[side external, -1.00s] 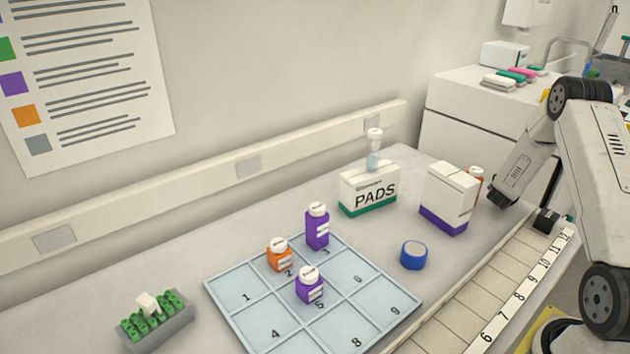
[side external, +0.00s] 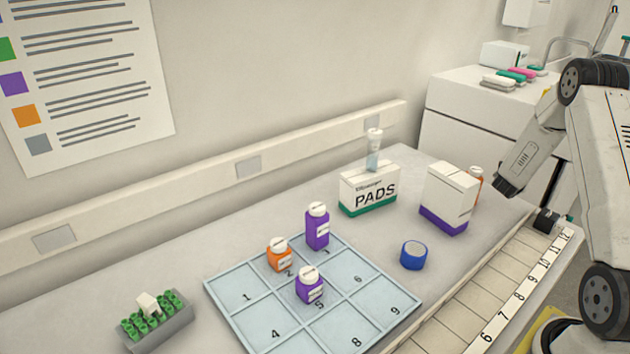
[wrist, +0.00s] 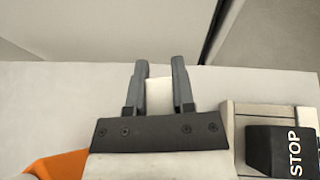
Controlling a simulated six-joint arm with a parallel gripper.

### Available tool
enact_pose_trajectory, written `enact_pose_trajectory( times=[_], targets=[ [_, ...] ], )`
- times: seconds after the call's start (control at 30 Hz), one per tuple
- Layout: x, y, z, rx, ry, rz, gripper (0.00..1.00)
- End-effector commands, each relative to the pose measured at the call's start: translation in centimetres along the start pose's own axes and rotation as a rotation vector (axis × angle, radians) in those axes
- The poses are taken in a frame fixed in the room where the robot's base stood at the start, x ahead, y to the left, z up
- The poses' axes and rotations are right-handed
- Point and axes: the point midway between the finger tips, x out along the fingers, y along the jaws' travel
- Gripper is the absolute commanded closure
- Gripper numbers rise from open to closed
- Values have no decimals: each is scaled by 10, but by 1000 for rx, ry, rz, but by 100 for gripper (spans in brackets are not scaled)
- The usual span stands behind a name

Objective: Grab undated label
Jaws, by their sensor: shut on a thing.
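My gripper (wrist: 158,85) is shut on a small plain white piece, which looks like a label (wrist: 159,95), held upright between the two grey fingers in the wrist view. No writing on it can be made out. In the side view my gripper (side external: 503,188) hangs near the bench's right edge, right of the white-and-purple box (side external: 447,195). The held piece cannot be seen there. Two purple bottles (side external: 317,228) (side external: 309,287) and an orange bottle (side external: 279,257) with white labels stand on the numbered tray (side external: 262,318).
Another orange bottle (side external: 476,182) stands partly hidden behind the white-and-purple box. A PADS box (side external: 370,190), a blue round item (side external: 413,256) and a rack of green-topped vials (side external: 160,328) are on the bench. A numbered rail (side external: 490,295) and a STOP block (wrist: 280,150) lie nearby.

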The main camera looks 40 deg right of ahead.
Motion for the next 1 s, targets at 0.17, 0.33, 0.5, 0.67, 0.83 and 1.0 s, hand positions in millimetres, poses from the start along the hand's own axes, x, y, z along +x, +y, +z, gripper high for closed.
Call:
enact_pose_trajectory(
  times=[0.17,0.33,0.5,0.67,0.83,1.0],
  targets=[
    [-22,-9,16,1,-3,1,100],
    [-44,-18,28,1,-3,1,100],
    [-68,-30,35,0,-2,1,100],
    [-92,-44,37,0,-2,1,100],
    [-113,-55,38,1,-2,1,100],
    [-128,-63,40,1,-2,1,100]
  ],
)
